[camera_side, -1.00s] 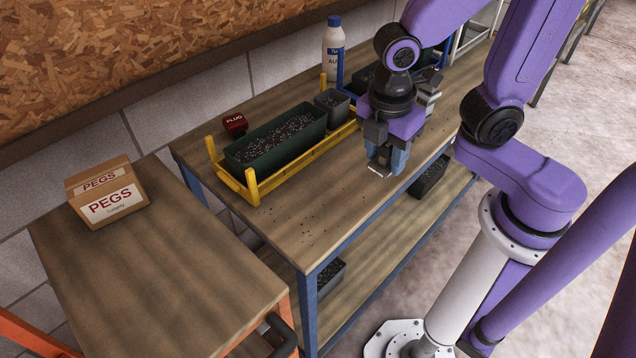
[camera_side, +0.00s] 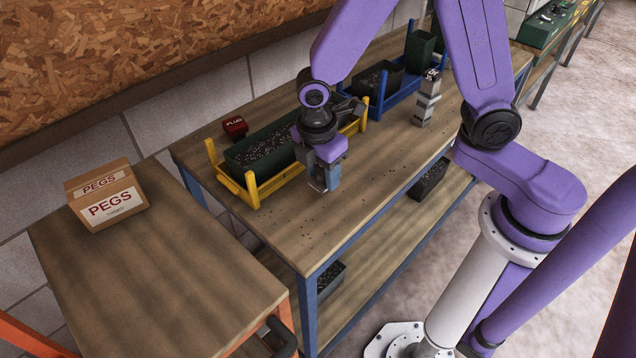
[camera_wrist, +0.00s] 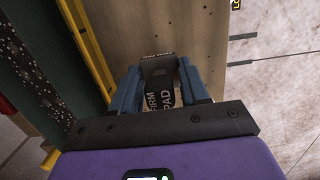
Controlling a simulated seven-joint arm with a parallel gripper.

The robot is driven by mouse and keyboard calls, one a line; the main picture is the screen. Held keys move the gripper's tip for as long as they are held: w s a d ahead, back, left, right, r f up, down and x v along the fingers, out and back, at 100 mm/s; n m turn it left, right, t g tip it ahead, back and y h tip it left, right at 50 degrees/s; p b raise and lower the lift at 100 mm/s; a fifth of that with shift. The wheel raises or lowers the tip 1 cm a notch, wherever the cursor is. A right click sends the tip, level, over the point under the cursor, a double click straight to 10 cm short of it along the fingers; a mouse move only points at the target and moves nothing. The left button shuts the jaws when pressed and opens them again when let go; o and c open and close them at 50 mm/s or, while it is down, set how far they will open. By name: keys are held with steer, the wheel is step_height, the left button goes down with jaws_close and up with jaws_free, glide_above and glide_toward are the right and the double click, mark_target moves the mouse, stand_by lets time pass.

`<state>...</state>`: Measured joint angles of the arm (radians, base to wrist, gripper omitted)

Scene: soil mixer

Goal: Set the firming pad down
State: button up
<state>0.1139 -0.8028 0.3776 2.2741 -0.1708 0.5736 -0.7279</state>
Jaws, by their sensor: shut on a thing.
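My gripper (camera_side: 324,180) is over the workbench, in front of the yellow rack, in the side view. It is shut on the firming pad, and its blue fingers sit on either side of the pad.
A yellow rack (camera_side: 252,188) holds a green soil trough (camera_side: 250,155) behind my gripper. A red plug box (camera_side: 235,126) stands behind it. A grey stepped block (camera_side: 426,100) and a blue rack (camera_side: 378,105) stand to the right. The bench front is clear apart from soil crumbs.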

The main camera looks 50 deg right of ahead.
mark_target(317, 178)
steer(key=shift+w+a+f, duration=0.15)
steer(key=shift+w+f, duration=0.3)
steer(key=shift+f, duration=1.7)
steer(key=shift+f, duration=0.1)
steer(key=o, duration=1.1)
steer(key=shift+c, duration=0.2)
steer(key=r, duration=0.4)
steer(key=a+r, duration=0.1)
steer(key=r, duration=0.7)
steer(key=shift+a+r, duration=0.1)
steer(key=shift+a, duration=0.15)
steer(key=s+d+r+m, duration=0.1)
steer(key=s+d, duration=0.2)
steer(key=s, duration=0.3)
steer(key=s+d+r+m+y, duration=0.1)
steer(key=s+d+m, duration=0.1)
steer(key=s+d, duration=0.2)
steer(key=s+d+r+m, duration=0.1)
steer(key=s+d+m, duration=0.1)
steer(key=s, duration=0.7)
steer(key=shift+s+d+r+y, duration=0.25)
steer(key=shift+s+d+y, duration=0.15)
steer(key=shift+d, duration=0.35)
